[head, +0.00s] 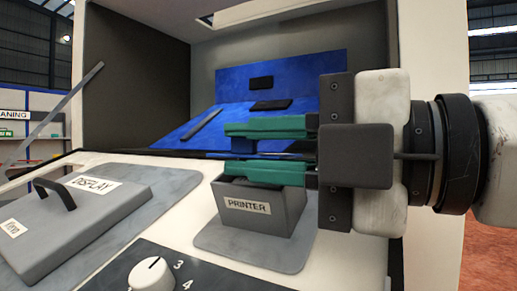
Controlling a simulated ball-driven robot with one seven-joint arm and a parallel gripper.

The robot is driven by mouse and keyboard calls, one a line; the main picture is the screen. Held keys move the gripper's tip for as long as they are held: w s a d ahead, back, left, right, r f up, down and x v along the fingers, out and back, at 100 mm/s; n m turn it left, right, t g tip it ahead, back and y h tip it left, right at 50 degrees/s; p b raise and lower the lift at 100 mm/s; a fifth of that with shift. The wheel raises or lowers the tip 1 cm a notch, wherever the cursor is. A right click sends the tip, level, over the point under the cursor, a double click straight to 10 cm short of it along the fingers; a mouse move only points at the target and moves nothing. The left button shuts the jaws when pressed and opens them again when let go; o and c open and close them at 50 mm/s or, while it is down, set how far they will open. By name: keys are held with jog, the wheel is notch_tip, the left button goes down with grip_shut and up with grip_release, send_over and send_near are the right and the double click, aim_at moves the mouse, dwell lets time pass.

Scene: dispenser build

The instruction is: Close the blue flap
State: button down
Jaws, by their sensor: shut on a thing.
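The blue flap (238,114) lies inside the open grey-walled housing, sloping down towards the front edge. A blue panel (305,68) rises behind it, with a small black piece on it. A black piece and a thin dark bar lie on the flap. My gripper (229,149) reaches in from the right. One green finger is above the flap's front edge and the other below it, shut on the flap. The fingers hide part of that edge, so the exact contact is not clear.
A grey box labelled PRINTER (258,207) stands just below the lower finger. A grey DISPLAY lid (75,222) with a black handle lies at left. A white knob (152,274) is at the front. The housing's side walls flank the flap.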

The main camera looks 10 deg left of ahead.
jog(key=shift+r, duration=0.1)
jog(key=c, duration=1.2)
grip_release()
jog(key=shift+o, duration=0.5)
jog(key=shift+f, duration=0.2)
jog(key=shift+r, duration=0.1)
